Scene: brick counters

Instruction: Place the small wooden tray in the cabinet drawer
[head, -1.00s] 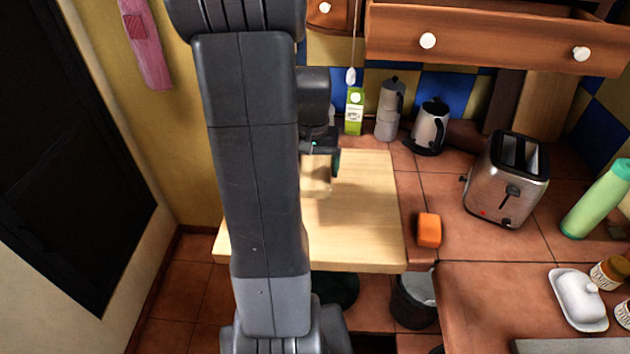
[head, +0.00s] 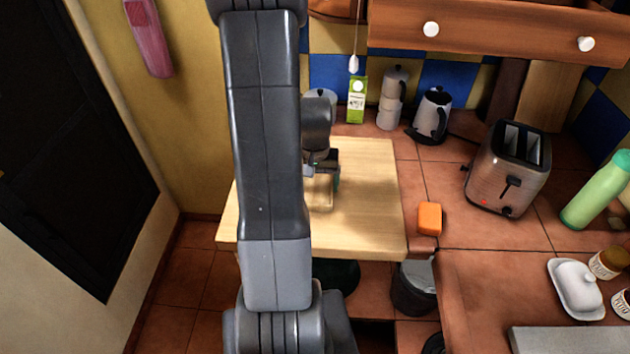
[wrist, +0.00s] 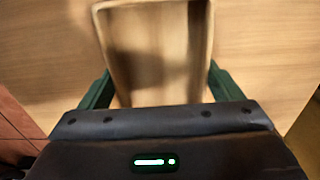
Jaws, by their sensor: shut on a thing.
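The small wooden tray (wrist: 150,50) sits between the green fingers of my gripper (wrist: 160,86) in the wrist view, with its near end hidden by the gripper body. In the head view my gripper (head: 325,168) is over the pale wooden table, with the tray (head: 319,194) just below it, partly hidden by my arm. My gripper is shut on the tray; I cannot tell how far it is above the tabletop. The cabinet drawer (head: 500,38), brown with white knobs, is at the upper right and looks pulled out.
The wooden table (head: 370,222) is otherwise clear. An orange sponge-like block (head: 429,218), a toaster (head: 508,170), a kettle (head: 431,115), a moka pot (head: 392,98) and a green carton (head: 357,98) stand on the tiled counter. A cord with a white pull (head: 353,63) hangs left of the drawer.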

